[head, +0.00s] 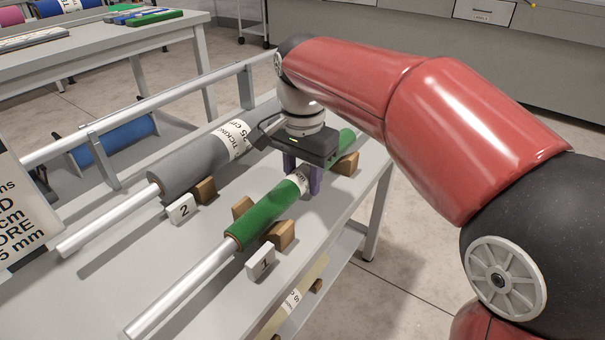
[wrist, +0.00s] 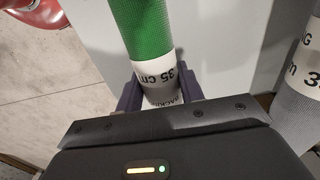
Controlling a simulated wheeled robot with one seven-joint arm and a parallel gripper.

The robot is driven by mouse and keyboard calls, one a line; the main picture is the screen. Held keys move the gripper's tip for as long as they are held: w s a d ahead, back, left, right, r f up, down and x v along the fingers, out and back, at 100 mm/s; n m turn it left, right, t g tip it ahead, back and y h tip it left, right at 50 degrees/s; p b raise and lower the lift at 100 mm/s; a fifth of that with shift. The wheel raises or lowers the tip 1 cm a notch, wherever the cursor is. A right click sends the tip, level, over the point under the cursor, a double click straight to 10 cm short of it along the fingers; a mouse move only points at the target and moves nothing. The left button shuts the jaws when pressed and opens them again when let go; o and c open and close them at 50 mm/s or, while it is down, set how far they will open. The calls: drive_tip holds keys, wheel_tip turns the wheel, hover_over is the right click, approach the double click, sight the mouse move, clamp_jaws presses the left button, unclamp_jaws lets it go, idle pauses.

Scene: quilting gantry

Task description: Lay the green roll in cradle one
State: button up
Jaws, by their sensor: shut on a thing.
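The green roll (head: 268,214) is on a long metal bar, with a white paper band around its middle. It lies in line with cradle one, between its wooden blocks (head: 281,235), beside the white "1" card (head: 262,263). Whether it bears fully on the blocks I cannot tell. My gripper (head: 303,178) comes down from above and is shut on the roll at the white band, a purple finger on each side. In the wrist view the green roll (wrist: 139,28) runs away from my gripper (wrist: 159,93), and the band reads "35 cm".
A grey roll (head: 192,166) lies parallel on the left, by the "2" card (head: 180,209). A metal rail (head: 165,96) runs behind it. A blue roll (head: 118,142) sits lower beyond the rail. A sign (head: 17,215) stands at the left edge. Another table (head: 85,47) is at the back left.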

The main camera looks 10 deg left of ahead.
drive_tip(key=o, duration=1.3)
drive_tip(key=shift+o, duration=0.2)
wheel_tip(320, 180, up, 8)
drive_tip(key=shift+f+p, duration=0.2)
drive_tip(key=shift+p, duration=0.65)
drive_tip(key=shift+r, duration=0.1)
